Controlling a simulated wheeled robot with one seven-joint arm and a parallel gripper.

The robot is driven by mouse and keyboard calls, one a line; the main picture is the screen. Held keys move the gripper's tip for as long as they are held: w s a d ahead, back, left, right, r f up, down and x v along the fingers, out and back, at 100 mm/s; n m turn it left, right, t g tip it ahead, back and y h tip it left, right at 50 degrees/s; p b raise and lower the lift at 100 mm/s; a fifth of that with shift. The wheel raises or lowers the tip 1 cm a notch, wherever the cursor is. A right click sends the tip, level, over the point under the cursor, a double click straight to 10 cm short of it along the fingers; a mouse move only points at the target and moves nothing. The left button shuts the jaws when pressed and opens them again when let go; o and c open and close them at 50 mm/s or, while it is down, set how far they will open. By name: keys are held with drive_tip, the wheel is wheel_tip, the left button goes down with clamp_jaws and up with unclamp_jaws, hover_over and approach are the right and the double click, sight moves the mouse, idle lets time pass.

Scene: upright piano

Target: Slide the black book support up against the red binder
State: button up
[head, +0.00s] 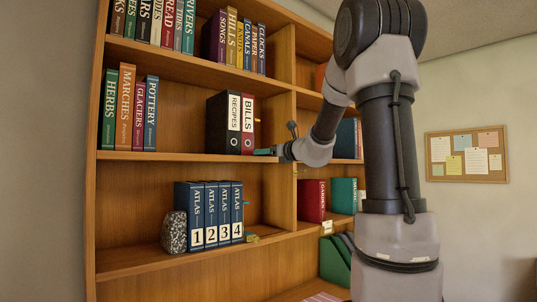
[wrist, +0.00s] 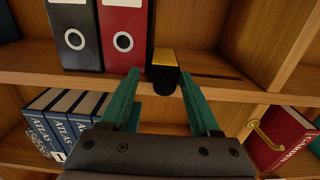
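The red binder (wrist: 123,35), labelled BILLS, stands upright on the middle shelf; it also shows in the head view (head: 247,125). The black book support (wrist: 163,78), with a yellow patch on top, is just right of the red binder in the wrist view. Its upright part looks close to the binder's side; I cannot tell if they touch. My gripper (wrist: 160,74) is open, with one teal finger on each side of the support's front end. I cannot tell if either finger touches it. In the head view my gripper (head: 264,152) is at the shelf's front edge.
A black binder (wrist: 75,35), labelled RECIPES, stands left of the red one. A dark strip (wrist: 216,77) lies on the clear shelf to the right, before the upright divider (wrist: 270,45). Blue atlas volumes (head: 209,215) and a brass hook (wrist: 264,135) are below.

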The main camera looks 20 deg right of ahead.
idle(0.3)
drive_tip(key=shift+s+d, duration=0.15)
drive_tip(key=shift+s, duration=0.05)
drive_tip(key=v, duration=1)
drive_tip(key=shift+s, duration=0.15)
